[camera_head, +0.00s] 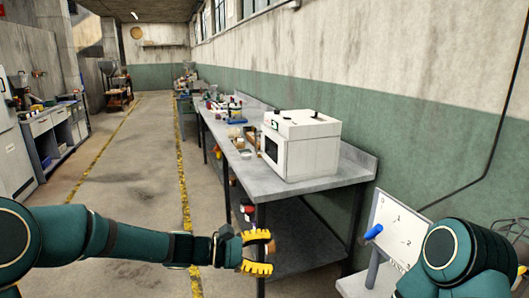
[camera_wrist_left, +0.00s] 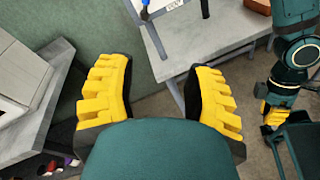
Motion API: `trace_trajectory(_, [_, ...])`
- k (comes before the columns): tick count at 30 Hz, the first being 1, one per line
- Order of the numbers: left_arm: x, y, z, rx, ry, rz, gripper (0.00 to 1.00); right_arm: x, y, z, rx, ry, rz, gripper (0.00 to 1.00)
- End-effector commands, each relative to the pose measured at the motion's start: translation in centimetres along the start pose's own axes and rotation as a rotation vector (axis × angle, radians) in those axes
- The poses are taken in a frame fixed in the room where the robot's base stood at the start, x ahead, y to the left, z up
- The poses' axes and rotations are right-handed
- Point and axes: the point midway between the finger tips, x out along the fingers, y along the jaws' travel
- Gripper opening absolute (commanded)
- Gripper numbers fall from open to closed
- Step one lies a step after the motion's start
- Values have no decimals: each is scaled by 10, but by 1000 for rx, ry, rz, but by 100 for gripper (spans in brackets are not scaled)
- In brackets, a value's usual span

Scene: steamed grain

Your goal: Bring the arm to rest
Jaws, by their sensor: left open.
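My left arm stretches in from the left in the head view. Its yellow-fingered left gripper (camera_head: 268,252) is open and empty, in front of the grey workbench's near end. In the left wrist view the left gripper (camera_wrist_left: 158,75) shows its two fingers wide apart with nothing between them. My right arm shows at the lower right of the head view. In the left wrist view the right gripper (camera_wrist_left: 276,113) hangs at the right edge, small and partly hidden, so its jaws cannot be read.
The grey workbench (camera_head: 335,195) carries a white boxy machine (camera_head: 310,150) and several small items further back. A white panel (camera_head: 398,232) with a blue part stands at the lower right, near my right arm. Cabinets (camera_head: 52,130) line the left; the floor between is clear.

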Motion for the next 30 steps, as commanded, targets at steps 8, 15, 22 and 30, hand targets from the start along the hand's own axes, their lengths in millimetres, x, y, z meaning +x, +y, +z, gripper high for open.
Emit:
trace_trajectory(8, [-11, -158, -129, 161, 404, -400, 51, 0, 2, -1, 3, 2, 2, 0])
trace_trajectory(15, [-59, -278, -201, 566, 609, -774, 51, 0, 0, 0, 0, 1, 0, 0])
trace_trajectory(22, [-75, -325, -214, 928, 606, -903, 51, 0, 1, 0, 1, 1, 1, 0])
trace_trajectory(30, [-75, -332, -213, 1021, 592, -911, 51, 0, 0, 0, 1, 1, 1, 0])
